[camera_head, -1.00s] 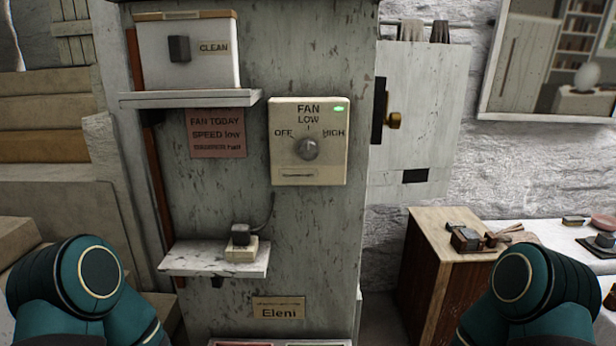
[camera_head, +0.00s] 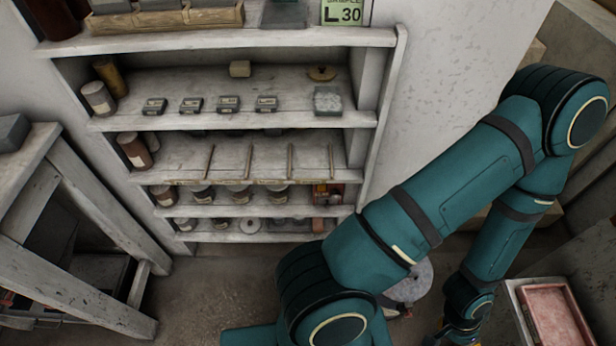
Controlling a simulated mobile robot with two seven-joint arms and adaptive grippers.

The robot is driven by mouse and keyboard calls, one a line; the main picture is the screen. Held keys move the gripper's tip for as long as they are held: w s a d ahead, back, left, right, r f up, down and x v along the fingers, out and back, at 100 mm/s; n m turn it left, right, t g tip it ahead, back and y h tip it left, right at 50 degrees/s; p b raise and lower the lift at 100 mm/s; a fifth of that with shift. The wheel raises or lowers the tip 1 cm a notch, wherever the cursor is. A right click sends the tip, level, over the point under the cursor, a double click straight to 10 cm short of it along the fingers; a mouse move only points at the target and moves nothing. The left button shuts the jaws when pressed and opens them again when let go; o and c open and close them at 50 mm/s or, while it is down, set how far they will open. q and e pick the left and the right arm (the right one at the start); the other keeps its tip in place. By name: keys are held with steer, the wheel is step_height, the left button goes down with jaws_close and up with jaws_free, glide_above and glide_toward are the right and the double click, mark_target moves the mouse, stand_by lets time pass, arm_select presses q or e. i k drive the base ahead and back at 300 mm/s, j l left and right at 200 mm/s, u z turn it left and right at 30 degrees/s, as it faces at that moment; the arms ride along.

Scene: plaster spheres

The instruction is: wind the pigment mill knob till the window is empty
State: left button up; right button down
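I cannot make out a pigment mill, its knob or its window in the head view. My teal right arm crosses the right half of the picture, bent at a high elbow, with its lower part running down to the bottom edge. Its fingers do not show. My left gripper is not in view. A round pale grey thing (camera_head: 410,284) on the floor is partly hidden behind my arm, and I cannot tell what it is.
A shelf unit (camera_head: 385,85) holds small dark labelled boxes, jars, thin sticks and a speckled grey block (camera_head: 327,101). A green L30 card (camera_head: 342,12) stands on top. A worn table (camera_head: 85,190) is at the left. A pink tray (camera_head: 552,315) is at the lower right.

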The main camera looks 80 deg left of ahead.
mark_target(335, 195)
steer(key=u, duration=1.6)
steer(key=k+j+u, duration=0.1)
steer(key=k+u, duration=0.2)
steer(key=k+j+u, duration=0.15)
steer(key=k+u, duration=0.15)
steer(key=k+j, duration=0.2)
